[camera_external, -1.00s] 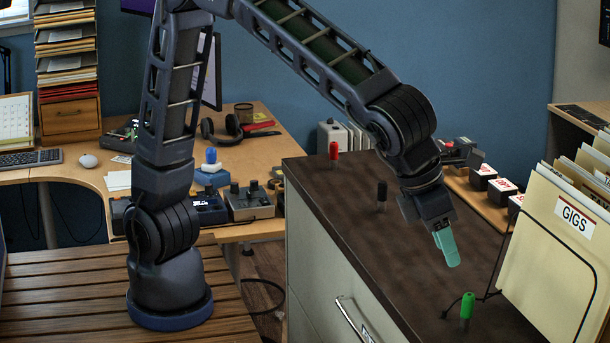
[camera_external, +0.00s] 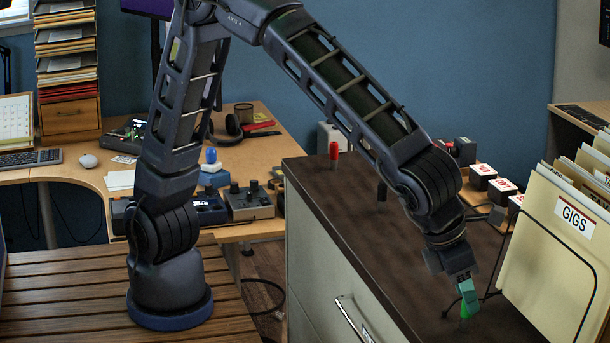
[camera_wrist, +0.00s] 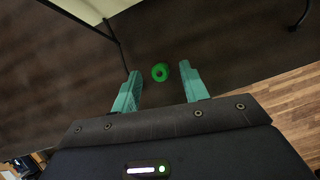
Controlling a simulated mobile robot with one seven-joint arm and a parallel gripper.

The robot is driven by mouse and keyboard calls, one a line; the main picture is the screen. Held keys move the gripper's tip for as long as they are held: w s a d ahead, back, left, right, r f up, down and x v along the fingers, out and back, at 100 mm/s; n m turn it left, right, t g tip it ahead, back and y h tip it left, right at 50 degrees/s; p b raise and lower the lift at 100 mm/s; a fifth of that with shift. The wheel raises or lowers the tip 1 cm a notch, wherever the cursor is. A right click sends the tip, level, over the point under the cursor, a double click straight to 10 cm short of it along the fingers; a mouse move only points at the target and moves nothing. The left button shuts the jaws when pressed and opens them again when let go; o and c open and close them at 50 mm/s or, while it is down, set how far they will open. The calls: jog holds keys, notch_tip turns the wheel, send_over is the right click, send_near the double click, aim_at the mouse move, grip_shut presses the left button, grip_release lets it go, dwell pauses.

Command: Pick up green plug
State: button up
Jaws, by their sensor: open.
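The green plug (camera_external: 464,311) stands on the dark brown cabinet top (camera_external: 400,265), near its front right part. My gripper (camera_external: 469,301) is just above it and overlaps its upper part in the external view. In the wrist view the green plug (camera_wrist: 160,72) shows from above as a round green top with a dark centre. It lies between the lines of my two teal fingers, a little beyond their tips (camera_wrist: 158,73). The fingers are spread and hold nothing. Whether they touch the plug cannot be told.
A red plug (camera_external: 334,154) and a black plug (camera_external: 382,191) stand farther back on the cabinet top. The file holder with the GIGS folder (camera_external: 560,235) stands close at the right.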

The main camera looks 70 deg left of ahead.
jog(key=shift+f, duration=0.2)
grip_shut()
